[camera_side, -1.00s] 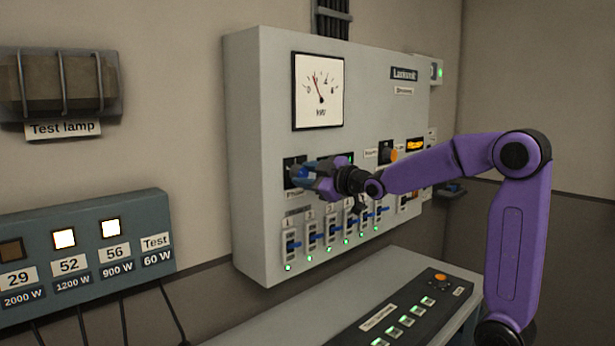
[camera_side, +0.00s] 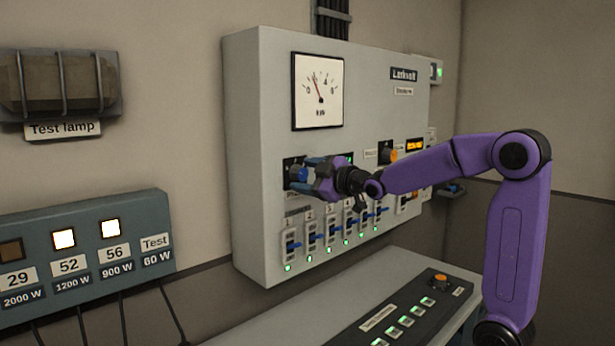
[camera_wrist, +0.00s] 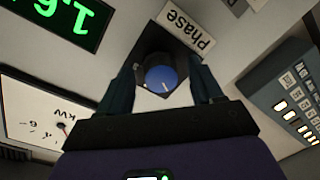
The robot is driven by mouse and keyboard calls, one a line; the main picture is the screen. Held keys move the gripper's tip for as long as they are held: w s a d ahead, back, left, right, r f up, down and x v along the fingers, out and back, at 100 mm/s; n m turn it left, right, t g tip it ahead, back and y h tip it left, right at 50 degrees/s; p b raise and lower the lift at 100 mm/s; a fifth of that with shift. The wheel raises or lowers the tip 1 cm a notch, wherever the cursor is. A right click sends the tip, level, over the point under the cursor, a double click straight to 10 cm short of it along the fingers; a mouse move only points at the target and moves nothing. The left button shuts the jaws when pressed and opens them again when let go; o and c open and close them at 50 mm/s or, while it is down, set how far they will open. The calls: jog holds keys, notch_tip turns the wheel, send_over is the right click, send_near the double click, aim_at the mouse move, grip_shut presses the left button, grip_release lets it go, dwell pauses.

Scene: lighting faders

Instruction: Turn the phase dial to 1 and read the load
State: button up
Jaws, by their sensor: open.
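The blue phase dial (camera_side: 299,174) sits on a black square plate on the grey wall cabinet. In the wrist view the dial (camera_wrist: 160,74) shows a short white mark on its lower edge; no position numbers can be read. The "Phase" label (camera_wrist: 186,27) is beside it. My gripper (camera_side: 311,175) is open just in front of the dial, with its fingers (camera_wrist: 164,78) on either side in the wrist view and no visible grip. The kW meter (camera_side: 319,91) has its needle left of upright. A green display (camera_wrist: 62,17) is cut off and not surely readable.
A row of blue-handled faders (camera_side: 328,240) with green lights lies below the dial. An orange knob (camera_side: 388,157) and amber display (camera_side: 415,145) are to the right. A blue-grey lamp board (camera_side: 85,245) is at left, two squares lit. A sloped desk (camera_side: 290,318) stands below.

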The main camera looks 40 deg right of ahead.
jog(key=s+r, duration=0.1)
jog(key=s, duration=1.6)
jog(key=shift+s+d, duration=0.2)
jog(key=shift+d, duration=0.1)
jog(key=s+a+f+g+y, duration=0.2)
jog(key=s+a+f+g, duration=0.3)
jog(key=f, duration=0.3)
jog(key=s+a+f+g+y, duration=0.1)
jog(key=s+a+f+g, duration=0.2)
jog(key=a+f+g, duration=0.4)
jog(key=s+f+n+g+h, duration=0.1)
jog(key=s+f, duration=0.3)
jog(key=s, duration=0.5)
jog(key=s+f+n+g+h, duration=0.2)
jog(key=s+f+g, duration=0.2)
jog(key=s, duration=0.5)
jog(key=shift+d+f, duration=0.35)
jog(key=shift+f, duration=0.3)
